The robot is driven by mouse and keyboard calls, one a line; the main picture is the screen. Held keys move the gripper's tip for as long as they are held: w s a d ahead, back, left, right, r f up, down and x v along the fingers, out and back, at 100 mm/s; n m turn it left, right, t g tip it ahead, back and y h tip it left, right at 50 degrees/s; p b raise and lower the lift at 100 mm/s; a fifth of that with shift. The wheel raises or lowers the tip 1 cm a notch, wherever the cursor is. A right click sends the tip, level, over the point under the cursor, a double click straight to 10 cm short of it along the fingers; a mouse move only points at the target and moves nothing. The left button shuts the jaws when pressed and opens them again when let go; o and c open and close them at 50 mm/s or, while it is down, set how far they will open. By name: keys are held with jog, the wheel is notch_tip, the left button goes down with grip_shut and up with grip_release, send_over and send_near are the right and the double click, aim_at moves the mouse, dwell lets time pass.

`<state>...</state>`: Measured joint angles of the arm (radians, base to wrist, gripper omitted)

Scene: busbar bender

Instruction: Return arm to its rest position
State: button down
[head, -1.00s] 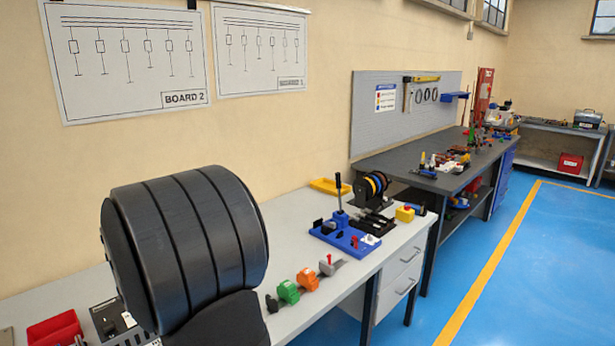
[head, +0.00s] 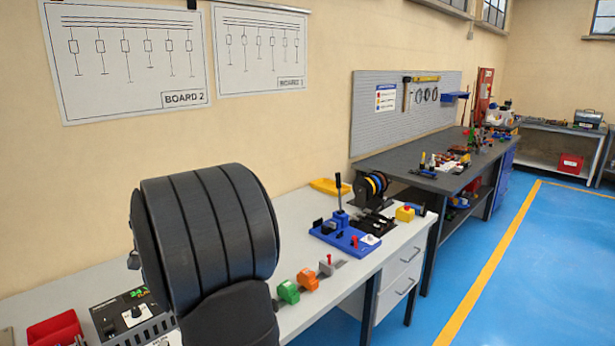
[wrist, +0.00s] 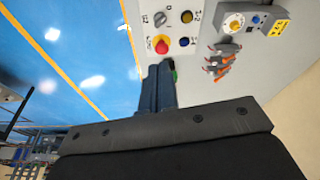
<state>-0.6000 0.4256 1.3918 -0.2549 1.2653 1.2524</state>
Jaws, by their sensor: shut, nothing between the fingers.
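My gripper (wrist: 158,86) shows in the wrist view. Its two dark fingers are together with nothing between them. In the head view my large black arm part covers the left middle, and the gripper itself cannot be made out. The blue bender-like fixture (head: 345,237) with an upright black lever stands on the light bench, well to the right of my arm.
Green (head: 288,292) and orange (head: 308,279) blocks sit near the bench's front edge, right of my arm. A dial unit (head: 130,315) and a red bin (head: 55,332) are at the lower left. A yellow tray (head: 329,187) is at the back. The blue floor is clear.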

notch_tip(320, 180, up, 4)
jog(key=s+a+m+g+y, duration=0.1)
jog(key=a+m+g+y, duration=0.1)
notch_tip(320, 180, down, 10)
notch_tip(320, 180, up, 9)
dwell(0.4)
jog(key=shift+s, duration=0.1)
jog(key=c, duration=0.8)
grip_release()
jog(key=shift+a, duration=0.15)
jog(key=o, duration=0.7)
jog(key=a, duration=0.3)
jog(key=w+a, duration=0.1)
jog(key=shift+w+a+f, duration=0.1)
jog(key=shift+a+f, duration=0.25)
jog(key=shift+a, duration=0.05)
jog(key=shift+o, duration=0.5)
jog(key=w+a+f+y, duration=0.1)
jog(key=a+f+y, duration=0.1)
jog(key=a, duration=1.3)
jog(key=shift+a+y, duration=0.15)
jog(key=shift+y, duration=0.25)
jog(key=x, duration=1)
jog(key=shift+a, duration=0.15)
